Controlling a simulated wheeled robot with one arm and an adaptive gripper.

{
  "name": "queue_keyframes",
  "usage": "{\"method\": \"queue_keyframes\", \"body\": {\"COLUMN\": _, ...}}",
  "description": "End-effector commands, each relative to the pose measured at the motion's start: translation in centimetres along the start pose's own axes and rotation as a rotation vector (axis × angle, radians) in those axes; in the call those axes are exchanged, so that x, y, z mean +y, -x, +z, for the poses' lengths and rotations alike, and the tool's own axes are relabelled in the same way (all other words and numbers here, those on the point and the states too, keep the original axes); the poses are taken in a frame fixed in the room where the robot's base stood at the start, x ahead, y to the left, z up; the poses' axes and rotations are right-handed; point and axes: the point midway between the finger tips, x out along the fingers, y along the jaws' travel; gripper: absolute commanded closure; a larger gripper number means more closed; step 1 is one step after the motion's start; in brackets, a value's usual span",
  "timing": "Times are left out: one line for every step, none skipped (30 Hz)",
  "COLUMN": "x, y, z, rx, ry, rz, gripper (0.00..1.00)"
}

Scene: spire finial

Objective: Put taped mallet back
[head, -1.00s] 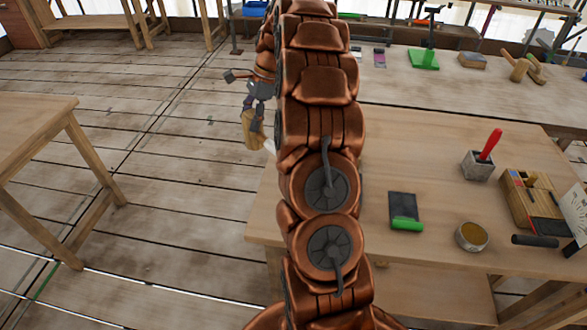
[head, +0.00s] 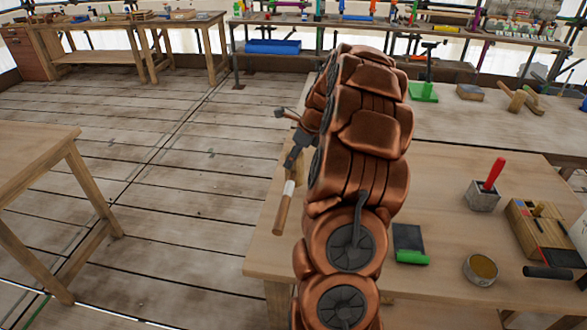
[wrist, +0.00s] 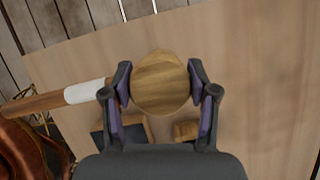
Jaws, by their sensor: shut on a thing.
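The taped mallet shows in the wrist view with a round wooden head (wrist: 160,72), a brown handle and a white tape band (wrist: 84,92). My gripper (wrist: 160,88) is shut on the head, with one finger on each side. In the head view my gripper (head: 295,158) is at the left end of the near workbench (head: 455,165). The mallet handle (head: 283,214) slants down from it, the white tape near its top. The mallet is above the bench top; how high is hard to tell. My arm hides part of the bench.
In the wrist view a dark, wood-edged item (wrist: 97,140) and a small wooden block (wrist: 188,130) lie below my gripper. On the bench stand a dark pad with a green bar (head: 409,243), a round tin (head: 481,269), a red-handled tool in a block (head: 484,192) and a wooden box (head: 530,232).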

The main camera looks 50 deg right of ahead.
Motion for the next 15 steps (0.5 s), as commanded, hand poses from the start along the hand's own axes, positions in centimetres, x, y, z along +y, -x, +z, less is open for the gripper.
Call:
{"method": "queue_keyframes", "body": {"x": 0.0, "y": -0.2, "z": -0.1, "rx": -0.001, "ry": -0.001, "rz": 0.001, "gripper": 0.83}}
{"method": "queue_keyframes", "body": {"x": 0.0, "y": -0.4, "z": -0.1, "rx": -0.001, "ry": 0.0, "rz": 0.001, "gripper": 0.83}}
{"method": "queue_keyframes", "body": {"x": 0.0, "y": -0.6, "z": -0.2, "rx": -0.001, "ry": 0.0, "rz": 0.0, "gripper": 0.83}}
{"method": "queue_keyframes", "body": {"x": 0.0, "y": -0.7, "z": -0.2, "rx": -0.001, "ry": 0.0, "rz": 0.0, "gripper": 0.83}}
{"method": "queue_keyframes", "body": {"x": 0.0, "y": -0.9, "z": -0.3, "rx": -0.001, "ry": 0.0, "rz": -0.001, "gripper": 0.83}}
{"method": "queue_keyframes", "body": {"x": 0.0, "y": -1.2, "z": -0.5, "rx": -0.001, "ry": 0.001, "rz": -0.001, "gripper": 0.83}}
{"method": "queue_keyframes", "body": {"x": -0.1, "y": -1.5, "z": -0.6, "rx": -0.001, "ry": 0.001, "rz": -0.002, "gripper": 0.83}}
{"method": "queue_keyframes", "body": {"x": 0.0, "y": -1.8, "z": -0.7, "rx": -0.001, "ry": 0.001, "rz": -0.002, "gripper": 0.83}}
{"method": "queue_keyframes", "body": {"x": 0.0, "y": -2.4, "z": -0.9, "rx": -0.001, "ry": 0.002, "rz": -0.001, "gripper": 0.83}}
{"method": "queue_keyframes", "body": {"x": 0.0, "y": -2.7, "z": -1.1, "rx": 0.0, "ry": 0.002, "rz": 0.001, "gripper": 0.83}}
{"method": "queue_keyframes", "body": {"x": 0.1, "y": -3.1, "z": -1.2, "rx": 0.0, "ry": 0.002, "rz": 0.002, "gripper": 0.83}}
{"method": "queue_keyframes", "body": {"x": 0.1, "y": -3.6, "z": -1.4, "rx": 0.0, "ry": 0.001, "rz": 0.002, "gripper": 0.83}}
{"method": "queue_keyframes", "body": {"x": 0.1, "y": -3.9, "z": -1.6, "rx": 0.0, "ry": 0.001, "rz": 0.001, "gripper": 0.83}}
{"method": "queue_keyframes", "body": {"x": 0.0, "y": -4.0, "z": -1.6, "rx": 0.0, "ry": 0.002, "rz": 0.0, "gripper": 0.83}}
{"method": "queue_keyframes", "body": {"x": 0.0, "y": -4.2, "z": -1.7, "rx": -0.001, "ry": 0.002, "rz": -0.002, "gripper": 0.83}}
